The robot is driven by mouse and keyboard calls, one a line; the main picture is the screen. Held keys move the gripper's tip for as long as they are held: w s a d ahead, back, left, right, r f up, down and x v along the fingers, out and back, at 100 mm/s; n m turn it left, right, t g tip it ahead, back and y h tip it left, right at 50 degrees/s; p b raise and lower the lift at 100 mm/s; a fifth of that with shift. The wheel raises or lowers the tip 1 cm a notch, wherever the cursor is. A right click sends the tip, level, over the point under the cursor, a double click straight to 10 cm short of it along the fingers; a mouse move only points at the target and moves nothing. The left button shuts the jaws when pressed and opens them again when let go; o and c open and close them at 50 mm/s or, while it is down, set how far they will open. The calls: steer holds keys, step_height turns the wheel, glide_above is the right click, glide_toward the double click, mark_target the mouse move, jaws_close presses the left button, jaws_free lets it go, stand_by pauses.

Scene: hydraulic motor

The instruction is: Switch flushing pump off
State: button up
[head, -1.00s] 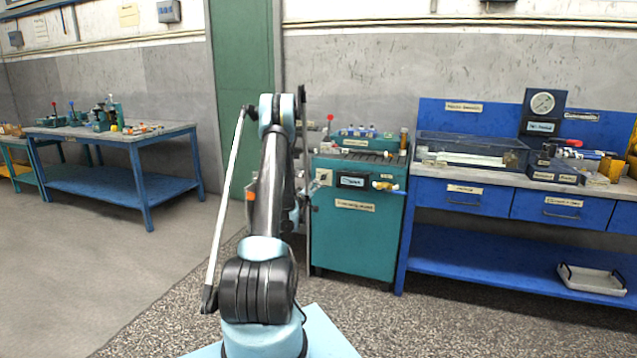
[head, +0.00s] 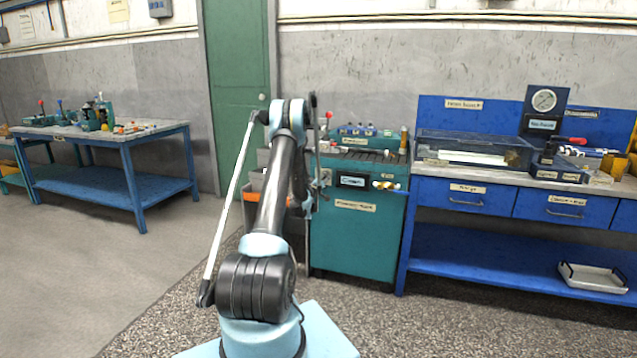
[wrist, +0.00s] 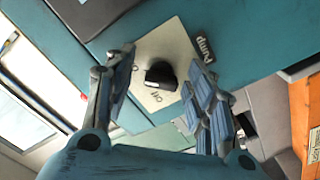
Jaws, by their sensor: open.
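My gripper (wrist: 158,85) is open, with one finger on each side of the knob. I cannot tell whether the fingers touch it. The plate is on a teal cabinet (head: 355,240), which stands left of the blue bench in the head view. There my arm reaches to the cabinet's left front edge and hides the knob and most of the gripper.
A blue workbench (head: 500,277) with drawers and a gauge panel (head: 543,105) stands right of the cabinet. Grey and orange bins (head: 250,194) are just left of my arm. Another blue table (head: 135,172) is at far left, with open floor before it.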

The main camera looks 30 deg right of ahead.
steer(key=shift+a, duration=0.1)
steer(key=shift+w+a, duration=0.1)
steer(key=shift+w, duration=0.05)
steer(key=c, duration=1.1)
steer(key=shift+o, duration=0.2)
steer(key=shift+a, duration=0.1)
steer(key=shift+n, duration=0.3)
steer(key=shift+w+n, duration=0.1)
steer(key=shift+n, duration=8.6)
